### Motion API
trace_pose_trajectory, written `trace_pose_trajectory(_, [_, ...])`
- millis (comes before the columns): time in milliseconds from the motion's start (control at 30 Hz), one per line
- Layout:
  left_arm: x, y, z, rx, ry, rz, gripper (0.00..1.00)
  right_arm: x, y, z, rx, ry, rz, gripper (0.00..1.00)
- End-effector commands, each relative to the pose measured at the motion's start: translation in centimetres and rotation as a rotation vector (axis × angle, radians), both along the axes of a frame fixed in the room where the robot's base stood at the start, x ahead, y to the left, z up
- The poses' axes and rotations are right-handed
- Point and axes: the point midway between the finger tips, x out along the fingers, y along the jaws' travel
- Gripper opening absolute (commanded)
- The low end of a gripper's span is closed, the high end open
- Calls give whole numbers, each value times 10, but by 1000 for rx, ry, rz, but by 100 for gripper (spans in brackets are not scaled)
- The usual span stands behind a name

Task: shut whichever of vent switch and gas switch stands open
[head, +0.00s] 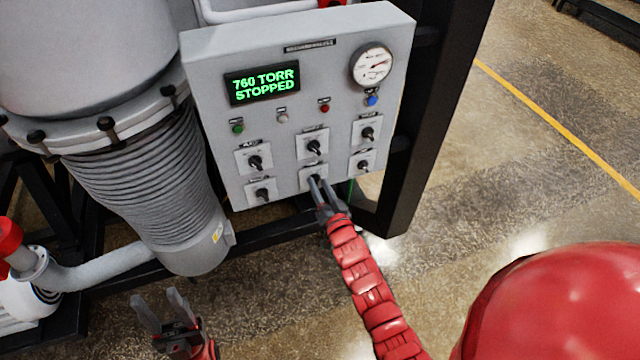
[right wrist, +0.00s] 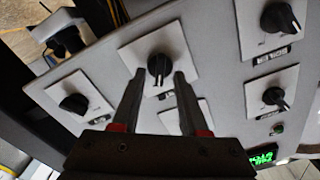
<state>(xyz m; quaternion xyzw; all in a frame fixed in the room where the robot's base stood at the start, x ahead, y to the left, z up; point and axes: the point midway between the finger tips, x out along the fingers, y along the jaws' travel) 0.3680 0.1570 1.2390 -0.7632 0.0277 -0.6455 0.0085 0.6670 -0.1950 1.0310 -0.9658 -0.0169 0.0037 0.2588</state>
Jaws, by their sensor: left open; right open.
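A grey control panel (head: 225,60) carries several black rotary switches on white plates, in two rows. Their labels are too small to read, so I cannot tell which are vent and gas, or which stands open. My right gripper (head: 315,182) is open at the bottom middle switch (head: 314,174). In the right wrist view its fingertips (right wrist: 160,75) lie on either side of this switch's knob (right wrist: 159,64), its grip bar nearly upright; contact is unclear. My left gripper (head: 160,300) is open and empty, low at the left, away from the panel.
The display (head: 262,84) reads "760 TORR STOPPED". A round gauge (head: 371,64) and small coloured buttons share the panel. A ribbed grey bellows (head: 150,180) stands left of it, a black frame post (head: 420,130) right. Open floor (head: 530,170) lies further right.

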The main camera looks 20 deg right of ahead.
Motion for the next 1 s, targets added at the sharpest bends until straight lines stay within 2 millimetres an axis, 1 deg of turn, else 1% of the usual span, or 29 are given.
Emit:
trace_pose_trajectory(233, [0, 0, 0, 0, 0, 0, 50, 1, 0, -1, 0, 1, 0, 44])
trace_pose_trajectory(267, [0, 0, 0, 0, 0, 0, 50, 0, 0, -1, 0, 1, 0, 42])
trace_pose_trajectory(400, [0, 0, 0, 0, 0, 0, 50, 0, 0, -1, 0, 1, 0, 17])
trace_pose_trajectory(500, [0, 0, 0, 0, 0, 0, 50, 0, 0, -1, 0, 1, 0, 0])
trace_pose_trajectory(833, [0, 0, -1, 0, 0, 0, 50, 0, 0, -1, -2, 1, 0, 0])
trace_pose_trajectory(1000, [0, 0, -8, 0, 0, 0, 50, 0, 0, -3, -30, 0, 0, 0])
